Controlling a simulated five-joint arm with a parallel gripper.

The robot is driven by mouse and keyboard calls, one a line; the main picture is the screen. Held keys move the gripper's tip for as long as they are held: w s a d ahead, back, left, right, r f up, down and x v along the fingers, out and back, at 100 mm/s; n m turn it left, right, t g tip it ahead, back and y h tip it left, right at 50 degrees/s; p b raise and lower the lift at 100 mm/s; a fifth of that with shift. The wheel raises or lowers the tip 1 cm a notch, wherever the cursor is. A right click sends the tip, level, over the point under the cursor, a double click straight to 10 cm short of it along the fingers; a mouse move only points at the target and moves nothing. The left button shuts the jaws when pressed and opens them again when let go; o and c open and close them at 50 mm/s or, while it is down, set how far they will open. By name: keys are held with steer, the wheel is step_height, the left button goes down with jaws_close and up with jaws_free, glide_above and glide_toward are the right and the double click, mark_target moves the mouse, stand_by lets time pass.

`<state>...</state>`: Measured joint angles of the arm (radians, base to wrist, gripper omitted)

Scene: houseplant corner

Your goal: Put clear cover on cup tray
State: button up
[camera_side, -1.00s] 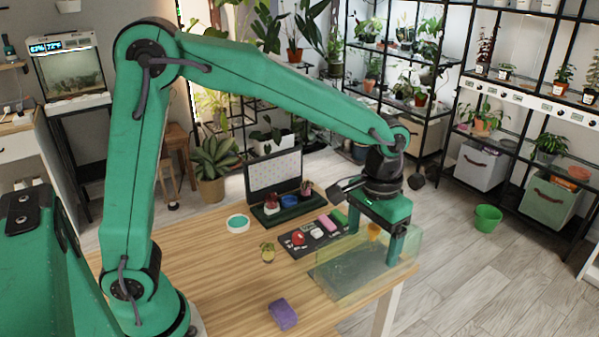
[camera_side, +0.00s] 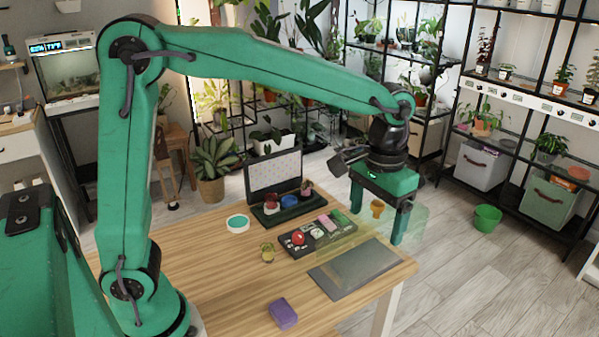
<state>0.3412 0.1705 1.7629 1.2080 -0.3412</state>
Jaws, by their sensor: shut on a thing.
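The clear cover (camera_side: 416,222) is a see-through greenish box. My gripper (camera_side: 376,226) is shut on it and holds it raised at the table's back right. A small orange cup-shaped piece (camera_side: 377,207) shows between the fingers; I cannot tell if it is part of the cover. A dark tray (camera_side: 286,242) lies left of the gripper. It holds a red ball (camera_side: 298,238) and white, pink and green pieces; I take it for the cup tray. The cover's left end overlaps its right part in the picture; I cannot tell whether they touch.
A flat grey mat (camera_side: 335,284) lies bare in front of the gripper. A purple block (camera_side: 283,314), a small yellowish jar (camera_side: 267,252) and a round teal-topped dish (camera_side: 238,223) stand on the table. A dark stand (camera_side: 276,217) with small pots and an upright panel is behind the tray.

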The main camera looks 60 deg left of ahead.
mark_target(378, 202)
steer(key=shift+r, duration=1.75)
steer(key=shift+a, duration=0.15)
steer(key=w+a+f, duration=0.2)
steer(key=a+f, duration=0.1)
steer(key=a, duration=1)
steer(key=w+a+f, duration=0.2)
steer(key=a+f, duration=0.1)
steer(key=a, duration=0.9)
steer(key=w+a+f, duration=0.2)
steer(key=a+f, duration=0.2)
steer(key=a, duration=0.9)
steer(key=shift+a, duration=0.35)
steer(key=shift+f, duration=0.2)
steer(key=shift+f, duration=3.7)
steer(key=shift+s+f, duration=0.1)
steer(key=shift+f, duration=0.1)
